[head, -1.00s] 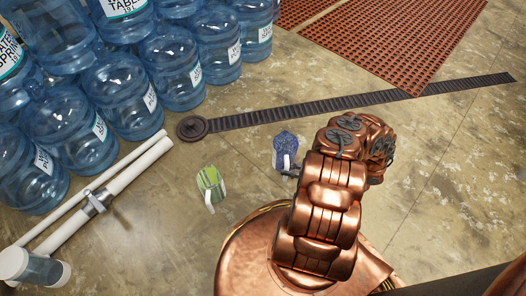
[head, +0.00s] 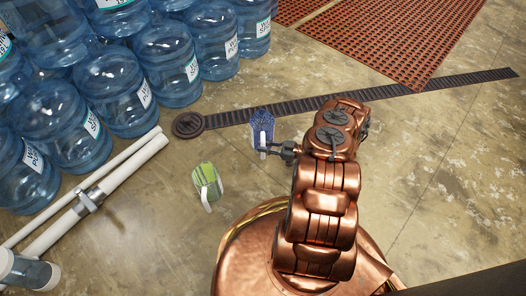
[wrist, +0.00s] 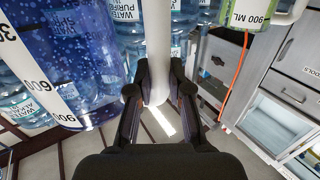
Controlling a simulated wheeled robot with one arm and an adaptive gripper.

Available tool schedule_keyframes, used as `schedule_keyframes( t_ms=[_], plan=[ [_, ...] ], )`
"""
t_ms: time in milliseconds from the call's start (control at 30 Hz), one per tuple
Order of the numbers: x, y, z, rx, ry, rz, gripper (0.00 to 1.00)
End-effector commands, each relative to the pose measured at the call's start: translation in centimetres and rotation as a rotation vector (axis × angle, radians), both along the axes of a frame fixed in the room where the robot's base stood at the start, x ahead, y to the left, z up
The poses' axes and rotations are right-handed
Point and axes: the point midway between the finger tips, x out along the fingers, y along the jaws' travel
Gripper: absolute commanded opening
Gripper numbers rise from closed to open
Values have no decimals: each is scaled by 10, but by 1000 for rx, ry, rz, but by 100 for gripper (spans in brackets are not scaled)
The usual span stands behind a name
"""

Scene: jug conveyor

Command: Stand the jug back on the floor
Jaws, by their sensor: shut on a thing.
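A dark blue patterned jug (head: 262,120) with a white handle is at my gripper in the head view, near the conveyor strip. My gripper (head: 276,149) reaches it from the right. In the wrist view my gripper (wrist: 158,92) is shut on the jug's white upright handle (wrist: 158,50). The blue jug body (wrist: 75,65), with a white printed scale, fills the left side there. Whether its base touches the floor I cannot tell. A green striped jug (head: 206,178) with a white handle is apart, lower left on the floor; part of it shows in the wrist view (wrist: 250,12).
Large blue water bottles (head: 125,90) are stacked at upper left. White pipes (head: 105,185) lie at left. A dark ribbed strip (head: 300,108) crosses the floor, with red-brown perforated mats (head: 400,40) beyond. Floor at right is clear. Grey drawers (wrist: 295,45) show in the wrist view.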

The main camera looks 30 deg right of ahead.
Motion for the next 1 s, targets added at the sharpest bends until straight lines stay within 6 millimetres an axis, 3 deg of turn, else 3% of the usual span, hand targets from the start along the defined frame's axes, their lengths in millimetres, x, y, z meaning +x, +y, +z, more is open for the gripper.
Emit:
schedule_keyframes(
  t_ms=[200,433,867,900,1000],
  plan=[
    [15,2,-5,-1,-1,0,0],
    [14,1,-36,-1,-1,-1,0],
    [14,1,-38,-1,1,-1,0],
    [14,1,-39,0,0,-1,21],
    [14,1,-39,0,0,-1,31]
  ],
)
